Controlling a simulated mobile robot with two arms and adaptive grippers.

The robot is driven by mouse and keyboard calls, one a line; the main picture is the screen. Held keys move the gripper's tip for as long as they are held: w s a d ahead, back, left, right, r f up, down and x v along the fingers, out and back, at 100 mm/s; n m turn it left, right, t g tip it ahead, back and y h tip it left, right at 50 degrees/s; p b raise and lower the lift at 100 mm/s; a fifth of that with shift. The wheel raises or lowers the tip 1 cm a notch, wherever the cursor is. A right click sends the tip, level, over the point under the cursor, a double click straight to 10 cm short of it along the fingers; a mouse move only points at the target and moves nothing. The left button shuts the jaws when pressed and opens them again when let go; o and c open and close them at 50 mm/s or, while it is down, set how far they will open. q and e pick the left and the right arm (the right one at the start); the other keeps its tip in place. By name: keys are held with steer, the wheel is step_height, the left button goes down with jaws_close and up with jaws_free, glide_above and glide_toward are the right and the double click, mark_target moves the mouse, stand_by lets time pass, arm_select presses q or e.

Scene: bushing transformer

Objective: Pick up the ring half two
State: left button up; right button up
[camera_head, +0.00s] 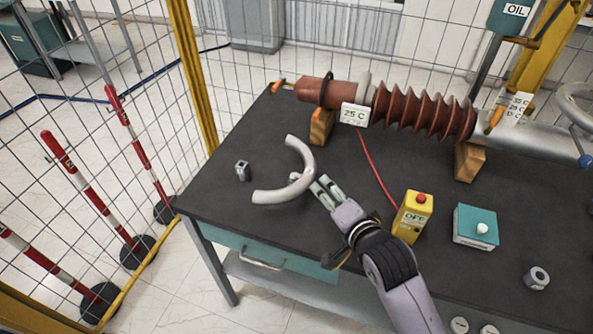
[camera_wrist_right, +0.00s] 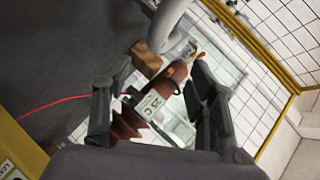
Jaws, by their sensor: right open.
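A pale grey half ring (camera_head: 309,158) lies on the dark table top, left of centre, with its open side facing left. Part of it shows as a grey curve at the top of the right wrist view (camera_wrist_right: 165,25). My right gripper (camera_head: 322,184) is open and empty, its fingertips close to the outer, right side of the half ring. I cannot tell whether they touch it. In the right wrist view the two dark fingers (camera_wrist_right: 155,105) stand wide apart, and the half ring is beyond them. My left gripper is not in view.
A brown ribbed bushing (camera_head: 425,110) rests on wooden blocks along the table's (camera_head: 230,205) back. A small metal block (camera_head: 242,170) sits left of the half ring. A yellow box (camera_head: 412,215) and teal box (camera_head: 475,227) stand right of my right arm. A red cable (camera_head: 375,165) runs behind my gripper.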

mark_target(310, 178)
steer(key=p+x, duration=0.1)
steer(key=x, duration=0.8)
steer(key=shift+w+a+f+p, duration=0.2)
steer(key=shift+w+f+p, duration=0.05)
steer(key=shift+w+p, duration=0.2)
steer(key=shift+p+x, duration=0.4)
steer(key=shift+x, duration=1.75)
steer(key=shift+s+f, duration=0.15)
steer(key=shift+f, duration=0.05)
jaws_close()
